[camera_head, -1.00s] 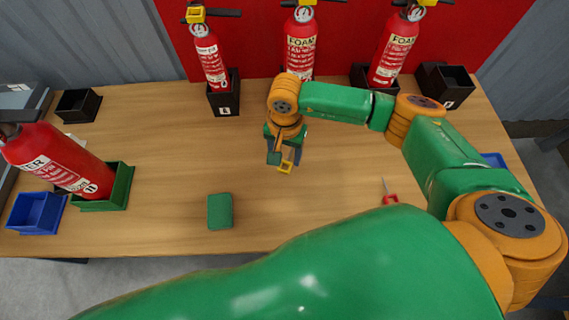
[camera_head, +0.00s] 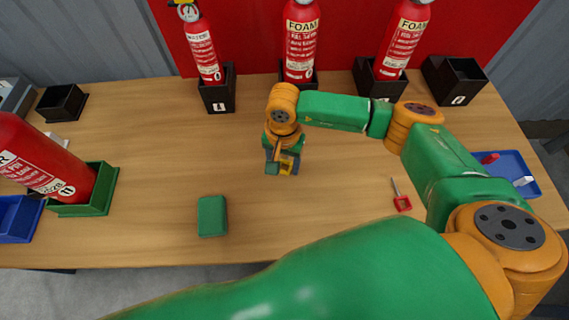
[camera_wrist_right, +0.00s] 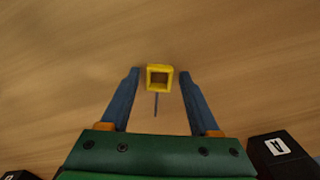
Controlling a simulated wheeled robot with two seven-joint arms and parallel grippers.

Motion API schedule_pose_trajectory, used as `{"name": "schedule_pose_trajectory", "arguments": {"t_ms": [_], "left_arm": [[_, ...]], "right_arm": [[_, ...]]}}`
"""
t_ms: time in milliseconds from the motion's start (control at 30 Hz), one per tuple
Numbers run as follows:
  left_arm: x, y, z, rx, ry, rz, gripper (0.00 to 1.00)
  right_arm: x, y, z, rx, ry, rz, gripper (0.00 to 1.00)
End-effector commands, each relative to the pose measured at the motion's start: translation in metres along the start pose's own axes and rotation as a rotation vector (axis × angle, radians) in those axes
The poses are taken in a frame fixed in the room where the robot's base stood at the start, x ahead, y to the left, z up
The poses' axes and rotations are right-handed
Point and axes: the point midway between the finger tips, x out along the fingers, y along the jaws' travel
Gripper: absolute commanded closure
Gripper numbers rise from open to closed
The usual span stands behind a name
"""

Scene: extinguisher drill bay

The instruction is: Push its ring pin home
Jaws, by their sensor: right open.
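A ring pin with a square yellow ring (camera_head: 287,168) is at my right gripper, over the middle of the table. In the right wrist view, the yellow ring (camera_wrist_right: 160,78) and its thin dark pin show between the two blue fingers of my right gripper (camera_wrist_right: 159,75). There are visible gaps on both sides. My right gripper (camera_head: 283,167) points down and is open. Another ring pin, with a red ring (camera_head: 403,204), lies on the table to the right. Which extinguisher the task means is not clear from the frames. My left gripper is out of view.
Three red extinguishers (camera_head: 203,50) stand in black holders at the back. Another leans in a green holder (camera_head: 103,190) at left. A green block (camera_head: 212,216) lies front left. A blue tray (camera_head: 518,166) is at right, a blue bin (camera_head: 15,218) at far left.

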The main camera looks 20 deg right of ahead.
Motion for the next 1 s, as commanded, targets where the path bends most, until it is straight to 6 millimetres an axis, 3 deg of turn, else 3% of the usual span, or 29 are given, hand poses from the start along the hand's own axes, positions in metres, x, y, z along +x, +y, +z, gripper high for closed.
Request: {"name": "schedule_pose_trajectory", "arguments": {"t_ms": [67,300,533,1000], "left_arm": [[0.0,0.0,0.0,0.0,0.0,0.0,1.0],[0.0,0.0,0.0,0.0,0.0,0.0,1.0],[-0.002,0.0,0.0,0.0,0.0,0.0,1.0],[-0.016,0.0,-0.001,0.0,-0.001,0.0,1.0]], "right_arm": [[0.0,0.0,0.0,0.0,0.0,0.0,0.38],[0.0,0.0,0.0,0.0,0.0,0.0,1.0],[-0.003,0.0,0.0,0.0,0.0,0.0,1.0],[-0.032,0.0,0.0,0.0,0.001,0.0,1.0]]}}
